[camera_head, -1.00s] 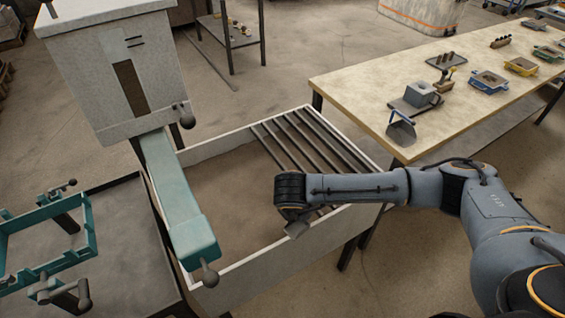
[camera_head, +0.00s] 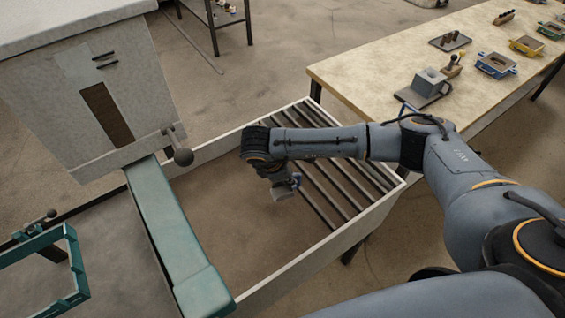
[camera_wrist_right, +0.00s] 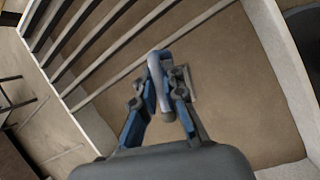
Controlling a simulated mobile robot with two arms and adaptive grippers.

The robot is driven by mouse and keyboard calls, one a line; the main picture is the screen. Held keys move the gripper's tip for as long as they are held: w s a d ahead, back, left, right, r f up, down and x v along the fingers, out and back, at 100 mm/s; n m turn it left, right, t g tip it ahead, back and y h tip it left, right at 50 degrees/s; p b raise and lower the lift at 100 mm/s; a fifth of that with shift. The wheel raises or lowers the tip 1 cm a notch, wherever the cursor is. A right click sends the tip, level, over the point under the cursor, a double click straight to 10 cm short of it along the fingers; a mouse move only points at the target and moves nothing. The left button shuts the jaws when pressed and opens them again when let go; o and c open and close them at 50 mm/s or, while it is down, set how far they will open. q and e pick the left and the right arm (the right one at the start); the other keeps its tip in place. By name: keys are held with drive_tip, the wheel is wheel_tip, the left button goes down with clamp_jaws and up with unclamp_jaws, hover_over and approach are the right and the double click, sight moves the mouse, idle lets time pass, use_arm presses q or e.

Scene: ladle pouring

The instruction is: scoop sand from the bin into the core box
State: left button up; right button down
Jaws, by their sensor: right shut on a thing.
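The bin (camera_head: 309,262) has pale walls, brown sand (camera_head: 228,222) inside and dark bars across its right end. My right gripper (camera_head: 284,184) is over the bin near the bars, partly hidden by its wrist. In the right wrist view, its blue-padded fingers (camera_wrist_right: 158,100) are shut on a grey curved tool handle (camera_wrist_right: 155,66), apparently a ladle's. The tool's far end is mostly hidden; a small pale edge shows beside the fingers, above sand. I cannot tell whether it holds sand. A teal open frame (camera_head: 76,262), possibly the core box, is cut off at left. My left gripper is not in view.
A large grey hopper (camera_head: 45,100) and a teal beam (camera_head: 165,225) stand along the bin's left side. A long table (camera_head: 375,75) at right carries small coloured boxes (camera_head: 497,64) and a grey block (camera_head: 430,82). The bars (camera_head: 335,172) lie close to my gripper.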

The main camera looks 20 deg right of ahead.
sight(287, 191)
drive_tip(key=shift+w+f, duration=0.25)
drive_tip(key=shift+f, duration=0.05)
drive_tip(key=f+b, duration=0.1)
drive_tip(key=a+f+h+b, duration=0.1)
drive_tip(key=b, duration=0.1)
drive_tip(key=a+f+h+b, duration=0.1)
drive_tip(key=f, duration=0.1)
drive_tip(key=shift+s, duration=0.35)
use_arm(q)
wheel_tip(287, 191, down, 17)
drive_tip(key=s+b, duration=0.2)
drive_tip(key=b, duration=1.1)
use_arm(e)
drive_tip(key=w+a+f+y, duration=0.1)
drive_tip(key=a+f, duration=0.8)
drive_tip(key=a, duration=0.1)
use_arm(q)
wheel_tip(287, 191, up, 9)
drive_tip(key=p, duration=0.8)
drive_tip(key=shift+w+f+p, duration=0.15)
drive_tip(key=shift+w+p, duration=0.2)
use_arm(e)
wheel_tip(287, 191, up, 14)
drive_tip(key=y, duration=0.1)
drive_tip(key=shift+d+f+y, duration=0.15)
drive_tip(key=shift+d+y, duration=0.05)
drive_tip(key=shift+y, duration=0.2)
